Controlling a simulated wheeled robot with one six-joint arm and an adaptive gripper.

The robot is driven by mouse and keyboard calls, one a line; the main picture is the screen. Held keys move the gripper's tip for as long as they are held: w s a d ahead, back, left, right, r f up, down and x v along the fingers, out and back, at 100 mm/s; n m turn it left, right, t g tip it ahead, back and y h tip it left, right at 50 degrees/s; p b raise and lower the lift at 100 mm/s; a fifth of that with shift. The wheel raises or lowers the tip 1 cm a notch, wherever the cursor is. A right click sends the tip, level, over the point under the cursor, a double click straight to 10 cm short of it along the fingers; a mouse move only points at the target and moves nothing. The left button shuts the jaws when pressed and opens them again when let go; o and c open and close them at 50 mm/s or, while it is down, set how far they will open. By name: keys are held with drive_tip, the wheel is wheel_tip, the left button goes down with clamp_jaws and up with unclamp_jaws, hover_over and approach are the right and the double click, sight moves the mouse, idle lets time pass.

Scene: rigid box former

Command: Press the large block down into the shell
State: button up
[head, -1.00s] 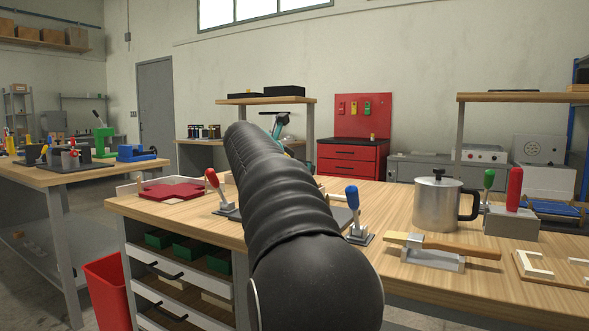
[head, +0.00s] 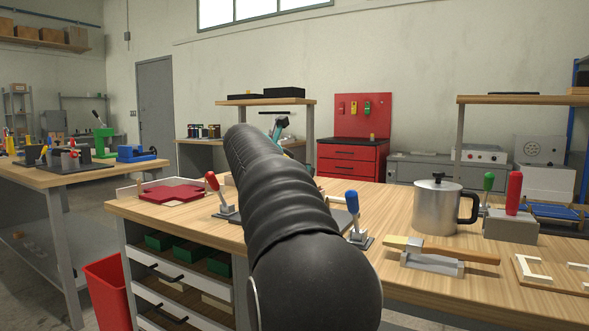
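My dark ribbed arm covers the middle of the bench in the head view. A small teal and dark part (head: 281,127) shows past its far end; I cannot tell whether it belongs to my wrist. My gripper's fingers are not visible. I cannot make out the shell; the area behind my arm is hidden. A grey block with an upright red handle (head: 511,223) stands at the right of the bench; I cannot tell whether it is the large block. A dark plate (head: 341,216) shows partly beside my arm, between a red-handled clamp (head: 218,195) and a blue-handled clamp (head: 355,220).
The wooden bench (head: 400,197) holds a flat red cross-shaped piece (head: 172,191) at left. At right are a metal pot (head: 437,207), a wooden-handled tool on a grey stand (head: 432,257), a green-handled item (head: 487,184) and white frame pieces (head: 538,270).

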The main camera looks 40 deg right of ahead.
drive_tip(key=shift+r+p, duration=0.9)
drive_tip(key=shift+r, duration=3.55)
drive_tip(key=shift+s, duration=0.1)
drive_tip(key=shift+a, duration=0.1)
